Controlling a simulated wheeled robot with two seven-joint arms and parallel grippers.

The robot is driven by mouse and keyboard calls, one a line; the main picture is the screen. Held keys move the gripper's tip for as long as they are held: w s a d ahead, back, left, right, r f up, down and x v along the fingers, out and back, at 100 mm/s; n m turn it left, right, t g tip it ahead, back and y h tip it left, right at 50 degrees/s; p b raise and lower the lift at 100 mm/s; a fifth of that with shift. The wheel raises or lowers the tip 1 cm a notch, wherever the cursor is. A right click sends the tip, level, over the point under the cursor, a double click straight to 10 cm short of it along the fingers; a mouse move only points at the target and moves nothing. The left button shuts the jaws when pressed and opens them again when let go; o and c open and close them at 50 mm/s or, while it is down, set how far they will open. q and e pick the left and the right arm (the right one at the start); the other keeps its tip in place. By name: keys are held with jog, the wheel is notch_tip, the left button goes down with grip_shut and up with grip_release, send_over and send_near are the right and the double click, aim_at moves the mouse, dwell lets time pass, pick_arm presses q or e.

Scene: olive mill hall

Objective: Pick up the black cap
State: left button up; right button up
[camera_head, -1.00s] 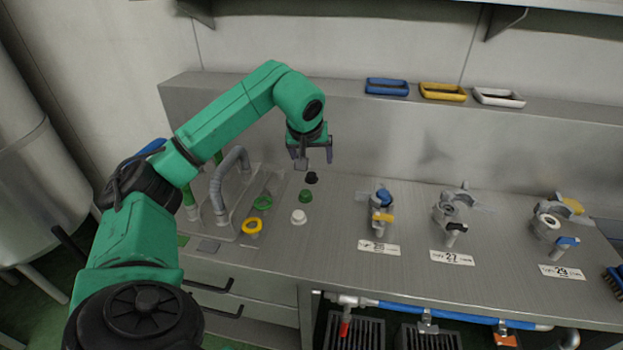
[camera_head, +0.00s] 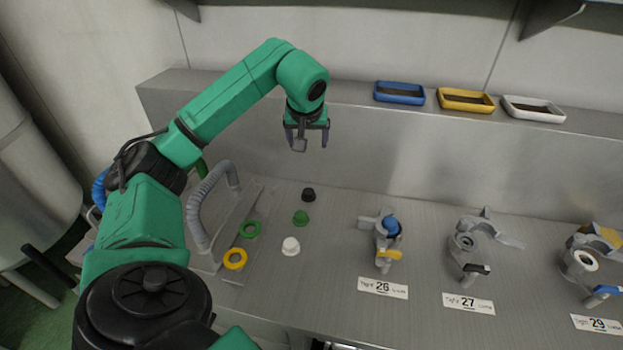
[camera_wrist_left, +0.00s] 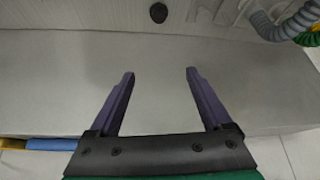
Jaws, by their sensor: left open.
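The black cap (camera_head: 308,194) stands on the steel counter in the head view, behind a green cap (camera_head: 300,217) and a white cap (camera_head: 290,246). It also shows near the top middle of the left wrist view (camera_wrist_left: 158,12). My left gripper (camera_head: 309,146) hangs above the counter, higher than the black cap and apart from it. In the left wrist view its two dark fingers (camera_wrist_left: 159,72) are spread, with nothing between them.
A green ring (camera_head: 250,229) and a yellow ring (camera_head: 235,259) lie left of the caps, near a grey corrugated hose (camera_head: 196,210). Valve fittings (camera_head: 388,240) with number labels stand to the right. Blue, yellow and white trays (camera_head: 400,93) sit on the back ledge.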

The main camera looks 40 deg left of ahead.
pick_arm(q)
jog(key=f, duration=0.2)
jog(key=b, duration=1)
send_near(308, 192)
jog(key=p+x, duration=0.3)
jog(key=x, duration=0.5)
jog(key=shift+w, duration=0.15)
jog(key=shift+w+a+f, duration=0.15)
jog(key=shift+w+f, duration=0.05)
jog(key=shift+f, duration=0.2)
jog(key=shift+s, duration=0.1)
grip_shut()
